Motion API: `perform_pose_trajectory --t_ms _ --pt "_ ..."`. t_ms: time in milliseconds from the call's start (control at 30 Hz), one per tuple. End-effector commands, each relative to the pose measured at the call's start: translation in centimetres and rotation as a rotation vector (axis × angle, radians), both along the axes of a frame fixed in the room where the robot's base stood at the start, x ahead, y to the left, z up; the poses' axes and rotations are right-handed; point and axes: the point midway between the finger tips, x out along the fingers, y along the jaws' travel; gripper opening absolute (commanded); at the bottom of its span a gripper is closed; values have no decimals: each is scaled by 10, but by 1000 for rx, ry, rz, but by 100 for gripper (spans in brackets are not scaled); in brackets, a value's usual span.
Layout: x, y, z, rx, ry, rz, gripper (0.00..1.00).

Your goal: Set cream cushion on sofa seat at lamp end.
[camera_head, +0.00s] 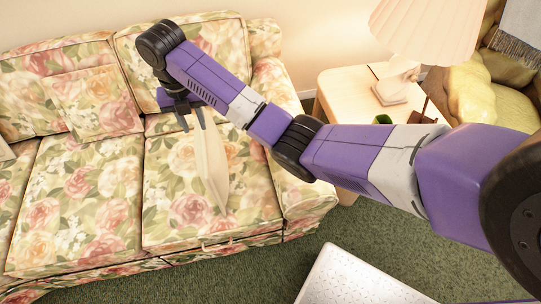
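My gripper (191,118) is shut on the top of the cream cushion (211,168). The cushion hangs below the fingers, seen nearly edge-on, narrow and slightly tilted. It is over the right seat section of the floral sofa (182,207), the end nearer the lamp. I cannot tell whether its lower corner touches the seat. The lamp (425,30), with a pleated cream shade, stands on a light wood side table (345,90) right of the sofa.
A floral cushion (95,103) leans on the sofa back at left. The sofa's right armrest (290,150) is below my arm. A small green item (382,119) is on the side table. A yellow-green armchair (470,93) with a grey throw (520,30) is at the upper right.

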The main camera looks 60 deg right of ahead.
Motion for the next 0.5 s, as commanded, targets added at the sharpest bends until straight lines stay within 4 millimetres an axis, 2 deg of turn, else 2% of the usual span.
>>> perform_pose_trajectory --t_ms 133,233,367,500 --pt "-1 6 -7 9 -11 -13 32" --pt "-4 25 -28 41 -48 -67 32" --pt "-13 68 -70 125 -141 -216 32" --pt "-32 116 -110 241 -243 -428 32"
